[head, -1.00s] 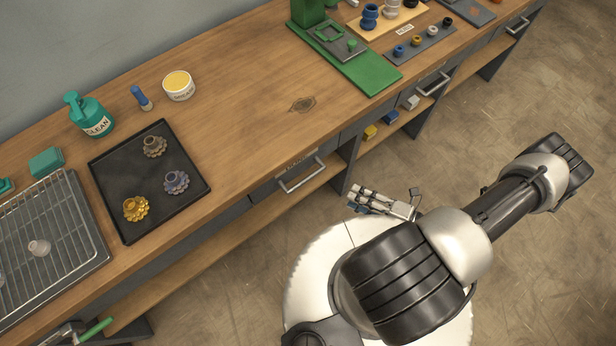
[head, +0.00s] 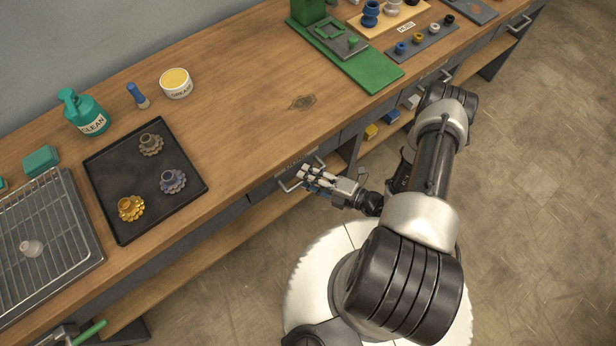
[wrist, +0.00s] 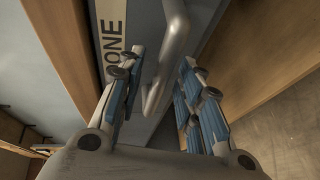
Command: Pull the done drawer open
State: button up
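The done drawer (head: 262,192) is a grey drawer under the wooden bench top, and it looks closed. Its label, reading DONE (wrist: 113,38), shows in the wrist view. The drawer's metal bar handle (wrist: 177,45) stands off the front and runs between my two fingers. In the head view the handle (head: 289,187) is partly hidden by my fingertips. My gripper (head: 309,178) is at the handle, also seen in the wrist view (wrist: 160,78). Its blue-padded fingers are apart, with visible gaps to the handle on both sides.
The bench top (head: 235,110) runs above the drawer. A black tray (head: 110,205) with gear-like parts sits on it. A lower wooden shelf (head: 190,250) lies beneath. Another drawer handle (head: 446,76) is further right.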

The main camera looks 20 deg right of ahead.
jog(key=shift+w+a, duration=0.2)
jog(key=shift+w, duration=0.05)
jog(key=shift+c, duration=0.2)
grip_shut()
dwell(0.6)
